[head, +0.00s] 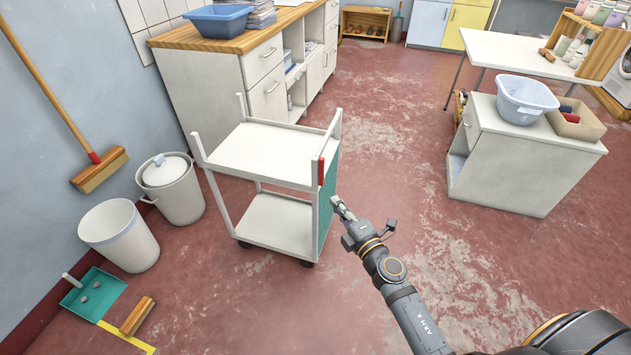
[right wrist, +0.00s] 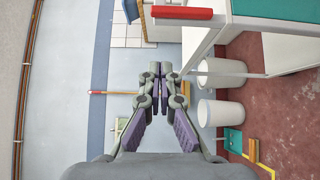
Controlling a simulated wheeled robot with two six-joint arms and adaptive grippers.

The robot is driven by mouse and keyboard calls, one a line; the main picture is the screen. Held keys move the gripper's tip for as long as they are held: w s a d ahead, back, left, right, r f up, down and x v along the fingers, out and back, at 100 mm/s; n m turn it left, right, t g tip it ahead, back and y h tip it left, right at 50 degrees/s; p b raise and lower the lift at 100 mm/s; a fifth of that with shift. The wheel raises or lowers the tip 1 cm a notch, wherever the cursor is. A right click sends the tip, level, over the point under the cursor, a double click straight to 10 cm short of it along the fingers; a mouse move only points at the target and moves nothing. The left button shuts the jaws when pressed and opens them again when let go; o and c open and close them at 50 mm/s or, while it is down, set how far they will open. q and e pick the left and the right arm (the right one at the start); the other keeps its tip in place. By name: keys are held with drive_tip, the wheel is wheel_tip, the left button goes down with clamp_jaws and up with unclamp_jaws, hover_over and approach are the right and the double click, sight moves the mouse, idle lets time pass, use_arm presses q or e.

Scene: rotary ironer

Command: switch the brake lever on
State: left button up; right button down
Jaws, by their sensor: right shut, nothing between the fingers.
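The brake lever shows as a red bar (head: 321,172) at the right front corner post of a white two-shelf trolley (head: 262,152). It stands roughly upright along the post in the head view. In the right wrist view the red bar (right wrist: 183,13) lies near the top edge, alongside the pale post. My right gripper (head: 338,203) is shut and empty, just right of the trolley and a little below the lever in the picture, apart from it. Its closed fingertips also show in the right wrist view (right wrist: 160,72). My left gripper is not in view.
A teal panel (head: 328,190) covers the trolley's right side. A white bin (head: 120,235) and a lidded bin (head: 172,190) stand to its left. A cabinet (head: 525,155) with a basin stands at the right. Red floor is clear between trolley and cabinet.

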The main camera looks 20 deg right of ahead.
drive_tip(key=shift+w, duration=0.1)
approach(318, 164)
drive_tip(key=w+a, duration=0.1)
drive_tip(key=a, duration=0.2)
drive_tip(key=w, duration=0.1)
drive_tip(key=w+d, duration=0.1)
drive_tip(key=w, duration=0.1)
drive_tip(key=shift+w+d, duration=0.1)
drive_tip(key=shift+w, duration=0.05)
drive_tip(key=shift+w+d+r+b, duration=0.1)
drive_tip(key=shift+w+d+b, duration=0.2)
drive_tip(key=shift+w+b, duration=0.1)
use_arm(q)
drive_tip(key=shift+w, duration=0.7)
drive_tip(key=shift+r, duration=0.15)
